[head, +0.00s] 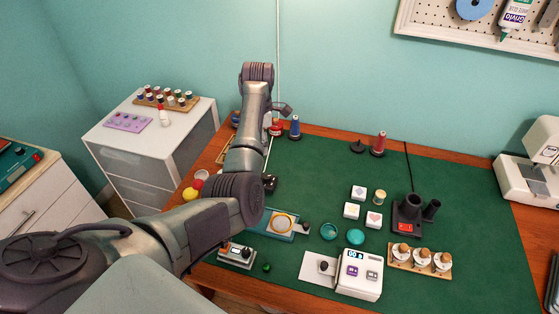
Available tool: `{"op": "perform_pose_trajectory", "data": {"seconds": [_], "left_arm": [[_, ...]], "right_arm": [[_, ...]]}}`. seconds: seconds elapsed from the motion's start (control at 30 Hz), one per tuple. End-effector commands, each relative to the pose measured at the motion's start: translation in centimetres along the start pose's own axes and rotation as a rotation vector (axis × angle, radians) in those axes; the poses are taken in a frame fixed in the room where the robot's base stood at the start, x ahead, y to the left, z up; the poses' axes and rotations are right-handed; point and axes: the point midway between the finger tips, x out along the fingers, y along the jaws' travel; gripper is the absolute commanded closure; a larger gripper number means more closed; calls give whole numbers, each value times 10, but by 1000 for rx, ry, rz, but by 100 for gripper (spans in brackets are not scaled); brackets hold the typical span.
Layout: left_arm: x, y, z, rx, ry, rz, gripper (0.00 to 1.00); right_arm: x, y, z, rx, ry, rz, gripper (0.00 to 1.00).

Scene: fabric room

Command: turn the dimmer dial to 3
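One is a white plate with a black knob (323,266), left of a white box with a display. My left arm rises over the left side of the table. A dark part of my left gripper (284,108) shows at the back, mostly hidden behind the arm. My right gripper is out of view.
The white display box (360,275) stands beside the plate. A teal device with a round window (283,223), white blocks (359,192), a black holder (408,212) and a wooden rack (420,261) stand around. The green mat (470,215) is clear at right.

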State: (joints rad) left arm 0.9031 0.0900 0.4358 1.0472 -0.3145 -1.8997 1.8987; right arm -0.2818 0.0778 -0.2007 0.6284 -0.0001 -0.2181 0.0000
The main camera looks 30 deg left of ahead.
Motion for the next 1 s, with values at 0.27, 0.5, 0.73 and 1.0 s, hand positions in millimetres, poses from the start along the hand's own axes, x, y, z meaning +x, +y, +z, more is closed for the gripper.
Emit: {"op": "perform_pose_trajectory", "data": {"seconds": [0.27,0.5,0.73,1.0], "left_arm": [[20,-9,12,21,-8,-13,44],[70,-10,12,21,-6,-15,44],[115,-10,12,19,-8,-13,44],[140,-10,13,20,-9,-11,44]], "right_arm": [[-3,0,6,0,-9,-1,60],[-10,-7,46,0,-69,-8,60],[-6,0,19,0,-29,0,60],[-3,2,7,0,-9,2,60]]}}
